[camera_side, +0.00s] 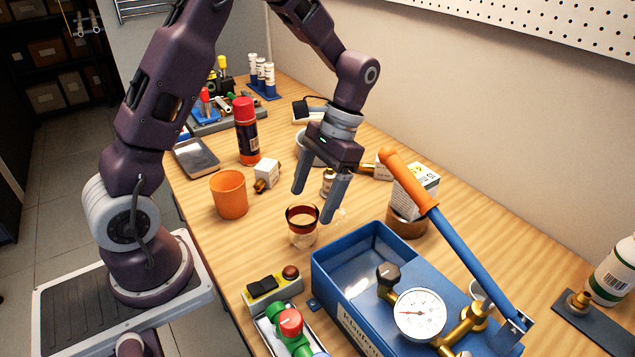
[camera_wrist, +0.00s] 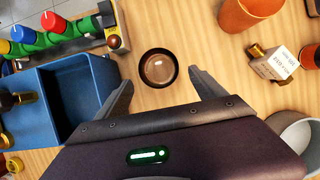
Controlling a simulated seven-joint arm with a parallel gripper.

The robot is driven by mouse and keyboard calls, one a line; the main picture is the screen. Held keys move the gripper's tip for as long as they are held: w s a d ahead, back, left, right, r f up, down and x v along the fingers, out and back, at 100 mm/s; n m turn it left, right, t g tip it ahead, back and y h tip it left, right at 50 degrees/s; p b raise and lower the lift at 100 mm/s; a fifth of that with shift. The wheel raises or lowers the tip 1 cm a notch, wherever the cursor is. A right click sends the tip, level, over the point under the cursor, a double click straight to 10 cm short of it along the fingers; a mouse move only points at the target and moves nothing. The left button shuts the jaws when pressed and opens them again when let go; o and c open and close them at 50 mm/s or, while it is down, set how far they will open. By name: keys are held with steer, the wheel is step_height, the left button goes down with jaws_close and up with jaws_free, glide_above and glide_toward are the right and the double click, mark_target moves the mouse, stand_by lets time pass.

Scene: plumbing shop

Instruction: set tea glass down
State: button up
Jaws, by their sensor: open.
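The tea glass (camera_side: 302,227) is a small clear glass with a dark red-brown rim, standing upright on the wooden workbench. My gripper (camera_side: 314,205) is open, with its fingertips above and just behind the glass in the side view. In the wrist view the glass (camera_wrist: 158,68) shows from above as a dark ring, a little beyond the fingertips and between their lines. The fingers of my gripper (camera_wrist: 160,82) are spread wide and nothing is held between them.
A blue pressure-test pump box (camera_side: 375,280) with gauge and orange-tipped lever stands close right of the glass. A switch box (camera_side: 272,288) is in front. An orange cup (camera_side: 229,194), a small white valve box (camera_side: 268,174) and a red-capped spray can (camera_side: 246,130) stand to the left and behind.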

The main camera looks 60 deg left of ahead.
step_height(320, 180, up, 12)
steer(key=s+d+t, duration=0.2)
steer(key=s+t, duration=0.1)
steer(key=s+d+r+t, duration=0.1)
steer(key=s+t, duration=0.2)
steer(key=s, duration=0.3)
steer(key=s+d+r+t, duration=0.1)
steer(key=s+r+t, duration=0.1)
steer(key=s+t, duration=0.2)
steer(key=shift+s+d+r, duration=0.3)
steer(key=shift+s+d, duration=0.05)
steer(key=shift+s, duration=0.9)
